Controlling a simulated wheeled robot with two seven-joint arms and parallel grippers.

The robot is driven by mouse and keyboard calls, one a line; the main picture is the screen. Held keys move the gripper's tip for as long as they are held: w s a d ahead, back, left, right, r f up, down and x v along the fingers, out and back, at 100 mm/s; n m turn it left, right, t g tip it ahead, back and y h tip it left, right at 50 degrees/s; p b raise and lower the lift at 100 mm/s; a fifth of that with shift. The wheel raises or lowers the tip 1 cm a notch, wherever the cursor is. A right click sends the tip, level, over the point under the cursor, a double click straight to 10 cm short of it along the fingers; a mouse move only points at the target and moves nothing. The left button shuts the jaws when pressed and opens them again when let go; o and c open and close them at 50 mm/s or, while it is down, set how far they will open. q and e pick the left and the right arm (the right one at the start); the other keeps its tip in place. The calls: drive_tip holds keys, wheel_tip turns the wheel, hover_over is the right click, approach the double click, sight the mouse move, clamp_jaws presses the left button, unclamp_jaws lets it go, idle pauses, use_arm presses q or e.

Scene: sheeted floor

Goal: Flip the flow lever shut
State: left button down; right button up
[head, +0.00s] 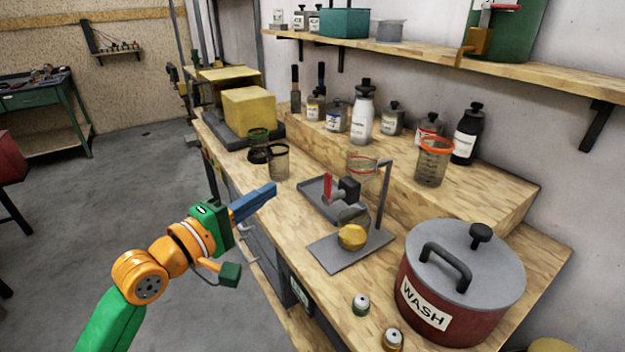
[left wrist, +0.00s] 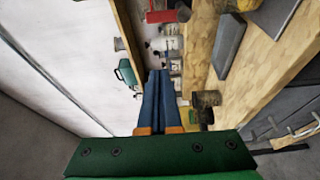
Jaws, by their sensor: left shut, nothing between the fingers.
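The flow lever (head: 327,187) is a red handle standing roughly upright at the left side of a dark valve body (head: 349,190). The valve is on a grey stand with a clear orange-rimmed vessel (head: 362,168) above and a yellow round piece (head: 352,237) below on the base plate. My left gripper (head: 272,188) has its blue fingers together, empty, left of the lever and apart from it, over the bench's front edge. The shut fingers also show in the left wrist view (left wrist: 159,75); I cannot clearly make out the lever there. My right gripper is not in view.
A maroon pot marked WASH (head: 432,312) stands at the near right of the bench. A grey tray (head: 318,196) lies behind the stand. Bottles and jars line the raised step (head: 460,200).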

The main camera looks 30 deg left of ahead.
use_arm(q)
drive_tip(key=w+d+p, duration=0.4)
drive_tip(key=w, duration=0.4)
drive_tip(key=shift+d, duration=0.25)
drive_tip(key=shift+w, duration=0.15)
drive_tip(key=shift+w, duration=0.1)
